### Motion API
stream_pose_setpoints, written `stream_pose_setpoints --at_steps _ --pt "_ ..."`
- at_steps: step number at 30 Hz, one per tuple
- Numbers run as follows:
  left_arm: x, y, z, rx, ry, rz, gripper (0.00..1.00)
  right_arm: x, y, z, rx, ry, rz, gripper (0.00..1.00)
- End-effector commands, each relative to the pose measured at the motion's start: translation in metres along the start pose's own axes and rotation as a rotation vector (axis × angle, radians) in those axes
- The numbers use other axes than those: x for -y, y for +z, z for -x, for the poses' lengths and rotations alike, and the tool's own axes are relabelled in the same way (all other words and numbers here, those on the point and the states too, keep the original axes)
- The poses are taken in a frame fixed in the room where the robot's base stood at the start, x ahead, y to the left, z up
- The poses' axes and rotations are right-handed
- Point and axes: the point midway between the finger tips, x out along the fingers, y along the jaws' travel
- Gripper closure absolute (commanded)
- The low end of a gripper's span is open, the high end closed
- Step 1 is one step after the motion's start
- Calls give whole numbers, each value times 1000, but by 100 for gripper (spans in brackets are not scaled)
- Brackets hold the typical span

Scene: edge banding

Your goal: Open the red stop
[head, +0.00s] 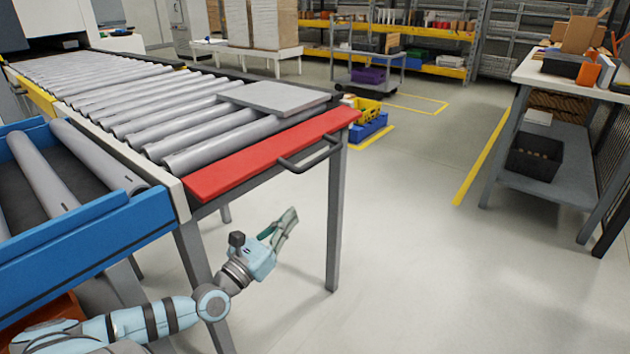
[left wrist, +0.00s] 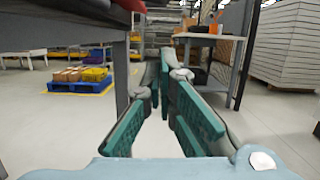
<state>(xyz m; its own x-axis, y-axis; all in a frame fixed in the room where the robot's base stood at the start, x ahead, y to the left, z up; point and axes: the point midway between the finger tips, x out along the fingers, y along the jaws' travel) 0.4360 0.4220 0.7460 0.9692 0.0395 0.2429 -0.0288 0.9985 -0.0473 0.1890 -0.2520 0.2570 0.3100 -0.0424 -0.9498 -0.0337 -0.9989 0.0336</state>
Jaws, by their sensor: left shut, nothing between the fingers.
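The red stop (head: 265,158) is a long red bar across the near end of the roller conveyor. A dark grey handle (head: 312,155) sticks out from its outer side. My left gripper (head: 291,218) is below the handle and in front of the conveyor's end, apart from both. It is shut and empty. In the left wrist view the green-padded fingers (left wrist: 163,72) come together at the tips, and a small red part of the stop (left wrist: 131,5) shows at the top edge. My right gripper is not in view.
A grey panel (head: 273,97) lies on the rollers behind the stop. Conveyor legs (head: 336,215) stand near my left arm. A blue-sided roller unit (head: 90,235) is at the left. A workbench (head: 560,75) stands at the right. The floor between is clear.

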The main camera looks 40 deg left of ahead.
Motion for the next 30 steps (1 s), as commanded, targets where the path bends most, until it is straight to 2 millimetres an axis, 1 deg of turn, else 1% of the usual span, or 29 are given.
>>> stream_pose_setpoints --at_steps 2,5,8,15,17,18,22,24,27,30 --pt "1 -1 -6 -4 -15 -35 100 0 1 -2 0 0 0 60" --pt "1 -1 -19 -2 -14 -32 100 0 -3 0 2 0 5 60" --pt "1 -1 -38 1 -11 -27 100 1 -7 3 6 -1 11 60" --pt "2 0 -91 1 -10 -24 100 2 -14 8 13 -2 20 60" --pt "3 1 -103 -1 -12 -22 100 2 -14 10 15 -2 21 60" --pt "3 10 -103 -4 -14 -25 100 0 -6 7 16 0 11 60" --pt "4 25 -106 -4 -14 -25 100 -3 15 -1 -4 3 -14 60" --pt "4 32 -108 -4 -14 -24 100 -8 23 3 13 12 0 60" --pt "4 38 -109 -4 -14 -24 100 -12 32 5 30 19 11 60" --pt "4 39 -110 -4 -13 -24 100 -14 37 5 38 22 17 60"
